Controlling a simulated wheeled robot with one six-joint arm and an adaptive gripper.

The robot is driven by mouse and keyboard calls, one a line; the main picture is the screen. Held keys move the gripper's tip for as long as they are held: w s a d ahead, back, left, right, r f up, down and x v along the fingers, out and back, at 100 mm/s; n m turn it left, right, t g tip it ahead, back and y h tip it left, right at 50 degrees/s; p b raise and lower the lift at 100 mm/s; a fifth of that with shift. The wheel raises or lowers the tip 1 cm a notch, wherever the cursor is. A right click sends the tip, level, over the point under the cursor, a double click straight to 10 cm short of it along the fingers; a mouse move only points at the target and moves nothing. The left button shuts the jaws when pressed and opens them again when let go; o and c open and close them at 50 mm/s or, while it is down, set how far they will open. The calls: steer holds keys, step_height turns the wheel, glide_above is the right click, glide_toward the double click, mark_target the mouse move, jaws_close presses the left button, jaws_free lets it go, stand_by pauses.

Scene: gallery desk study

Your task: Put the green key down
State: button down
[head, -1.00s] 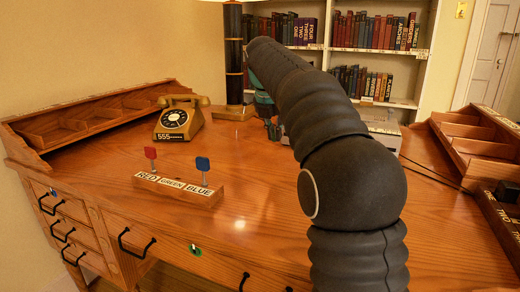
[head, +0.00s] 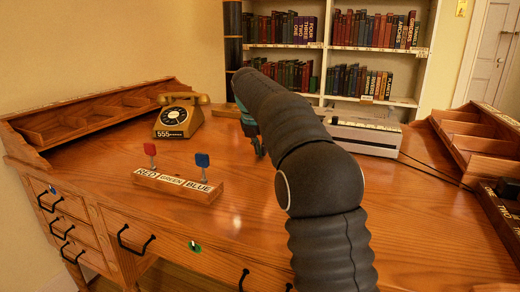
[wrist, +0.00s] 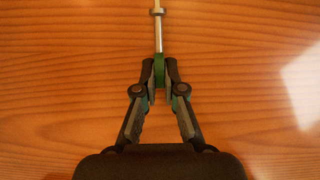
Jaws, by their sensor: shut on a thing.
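My gripper (wrist: 159,82) is shut on the green key (wrist: 160,70), seen in the wrist view with its metal shaft pointing away toward the top. Only part of the key's green head shows between the fingertips. In the head view my gripper (head: 259,152) is over the middle of the wooden desk (head: 300,215), right of the telephone, and the key is too small to make out there. In the wrist view bare wood lies under the key; I cannot tell whether it touches.
A key block (head: 178,187) labelled RED GREEN BLUE holds a red key (head: 150,149) and a blue key (head: 202,161), with its middle place empty. A telephone (head: 180,116) stands behind. A grey machine (head: 365,133) is at the back right. The desk's middle is clear.

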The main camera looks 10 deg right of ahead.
steer(key=c, duration=1.3)
jaws_free()
steer(key=shift+f, duration=0.1)
steer(key=p+v, duration=0.2)
steer(key=v, duration=1)
steer(key=shift+w+d, duration=0.1)
steer(key=shift+w, duration=0.05)
